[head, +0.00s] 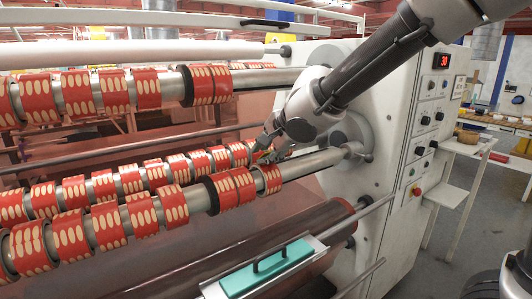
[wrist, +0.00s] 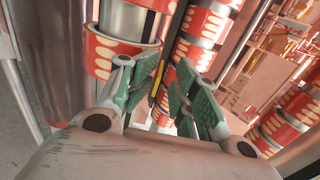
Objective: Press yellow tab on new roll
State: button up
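Red rolls with cream ovals sit in rows on metal shafts. One roll (head: 270,179) stands at the right end of the front shaft, beside a darker-edged group (head: 231,188). My gripper (head: 264,152) is over the middle row, near its right end. In the wrist view, my gripper (wrist: 155,72) has its two green-padded fingers apart, with nothing clearly held. A narrow yellow strip (wrist: 158,76) on a dark bar shows between the fingers; I cannot tell whether it is the tab. A red roll (wrist: 122,52) lies just beyond the left finger.
The machine's white end panel (head: 385,150) with buttons and a red display stands right of the shafts. A teal pad with a handle (head: 266,268) lies on the machine's front. An upper row of rolls (head: 149,89) is behind and above.

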jog(key=v, duration=1.2)
dwell(0.5)
